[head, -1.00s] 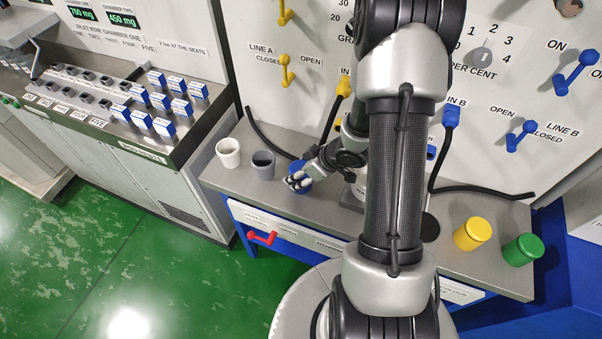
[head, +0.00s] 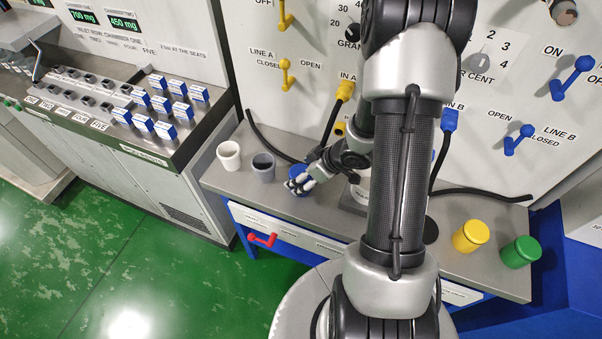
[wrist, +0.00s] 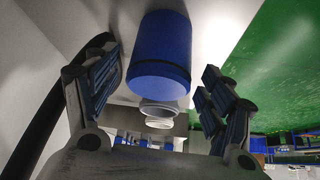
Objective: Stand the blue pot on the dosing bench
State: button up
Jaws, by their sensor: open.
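The blue pot (head: 298,172) stands on the grey bench top under the wall panel, to the right of a grey pot. My gripper (head: 299,185) is at the pot's near side and hides part of it in the head view. In the wrist view the blue pot (wrist: 160,55) shows large between and beyond the two spread fingers of my gripper (wrist: 155,92), with space visible on both sides. The gripper is open. I cannot tell from the labels which bench is the dosing bench.
A white pot (head: 229,155) and the grey pot (head: 263,167) stand left of the blue one. A yellow pot (head: 471,236) and a green pot (head: 521,252) stand at the bench's right end. Black hoses hang near the panel. A cabinet with several small boxes (head: 164,130) stands left.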

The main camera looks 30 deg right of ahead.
jog(key=s+d+r+m+h+p, duration=0.2)
jog(key=r+h+p, duration=0.15)
jog(key=r, duration=1.05)
jog(key=s+d+r+m+h+p, duration=0.2)
jog(key=r+h, duration=0.2)
jog(key=r, duration=1)
jog(key=s+a+r+y, duration=0.2)
jog(key=s+a+r, duration=0.1)
jog(key=s+a, duration=0.4)
jog(key=s+a+r+m+g+y+b, duration=0.1)
jog(key=s+a+r+y, duration=0.1)
jog(key=s+a, duration=0.6)
jog(key=shift+a+r+b, duration=0.3)
jog(key=shift+a+r, duration=0.2)
jog(key=shift+a, duration=0.4)
jog(key=shift+d+y, duration=0.1)
jog(key=shift+y, duration=0.15)
jog(key=shift+c, duration=0.5)
